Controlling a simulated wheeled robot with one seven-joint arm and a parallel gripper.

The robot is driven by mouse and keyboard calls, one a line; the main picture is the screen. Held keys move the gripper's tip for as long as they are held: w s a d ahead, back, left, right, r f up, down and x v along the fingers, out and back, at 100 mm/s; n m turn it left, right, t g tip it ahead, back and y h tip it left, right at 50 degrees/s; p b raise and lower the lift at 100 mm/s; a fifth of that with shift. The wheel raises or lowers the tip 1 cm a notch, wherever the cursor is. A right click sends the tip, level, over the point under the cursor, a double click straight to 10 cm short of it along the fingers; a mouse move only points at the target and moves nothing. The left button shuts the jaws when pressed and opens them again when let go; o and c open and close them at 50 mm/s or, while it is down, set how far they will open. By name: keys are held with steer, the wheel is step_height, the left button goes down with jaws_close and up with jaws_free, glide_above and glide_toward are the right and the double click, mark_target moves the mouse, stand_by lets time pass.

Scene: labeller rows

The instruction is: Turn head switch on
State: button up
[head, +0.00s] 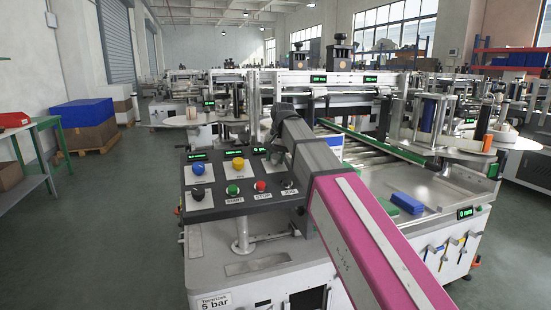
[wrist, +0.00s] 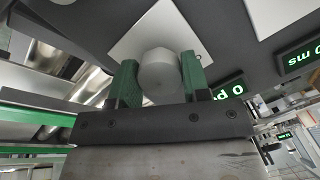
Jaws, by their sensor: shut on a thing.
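A grey round knob with flat facets (wrist: 158,74) sits on a white square plate (wrist: 178,28) on the dark control panel. In the wrist view my gripper (wrist: 159,80) has its two green fingers on either side of the knob, shut on it. The control panel (head: 207,208) also shows in the head view, with blue, yellow and black knobs and green and red buttons. There my arm's grey end (head: 300,150) reaches over the panel's upper right. It hides the gripped knob and my fingertips.
Green-lit displays (wrist: 300,62) sit on the panel near the knob. A small switch (head: 289,185) lies close below my arm. To the right are the machine bed with a blue block (head: 407,203) and a round table with reels (head: 505,141). Open floor (head: 110,225) lies left.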

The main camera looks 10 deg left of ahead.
stand_by(0.4)
steer(key=o, duration=0.9)
steer(key=shift+o, duration=0.2)
steer(key=shift+r, duration=0.1)
steer(key=v, duration=1)
steer(key=shift+r, duration=0.3)
steer(key=shift+d, duration=0.1)
